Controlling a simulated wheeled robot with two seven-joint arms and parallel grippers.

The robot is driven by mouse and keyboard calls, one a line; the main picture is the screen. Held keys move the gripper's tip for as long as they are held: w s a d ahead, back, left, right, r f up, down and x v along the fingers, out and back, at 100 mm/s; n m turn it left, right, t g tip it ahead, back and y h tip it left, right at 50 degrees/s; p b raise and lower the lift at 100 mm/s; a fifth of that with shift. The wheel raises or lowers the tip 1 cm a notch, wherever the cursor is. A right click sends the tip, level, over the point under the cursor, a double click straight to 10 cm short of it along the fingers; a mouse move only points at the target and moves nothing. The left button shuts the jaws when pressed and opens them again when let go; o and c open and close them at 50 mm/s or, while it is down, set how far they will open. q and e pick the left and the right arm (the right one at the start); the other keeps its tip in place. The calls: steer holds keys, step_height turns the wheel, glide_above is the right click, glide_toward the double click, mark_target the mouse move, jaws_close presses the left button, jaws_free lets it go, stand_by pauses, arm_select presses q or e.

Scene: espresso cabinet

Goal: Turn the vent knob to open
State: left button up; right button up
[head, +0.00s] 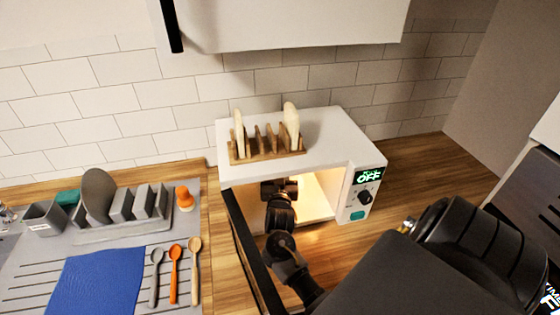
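A black round knob (365,197) sits on the front panel of a white microwave-like oven (330,130), under a display that reads OFF (369,176). I cannot tell whether this is the vent knob; no label for a vent is legible. My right arm comes in from the lower right and bends up into the oven's lit opening. Its gripper (280,188) is inside, left of the knob and apart from it. The fingers are dark and too small to tell open from shut. My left gripper is not in view.
The oven's dark door (250,255) stands open, seen nearly edge-on. A dish rack (125,217), spoons (175,273) and blue cloth (98,281) lie left. Bare wooden counter (425,165) is right. A cabinet (290,22) hangs above.

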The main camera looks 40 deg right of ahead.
steer(key=shift+m+h, duration=0.3)
stand_by(0.9)
stand_by(0.4)
steer(key=o, duration=0.9)
steer(key=shift+o, duration=0.2)
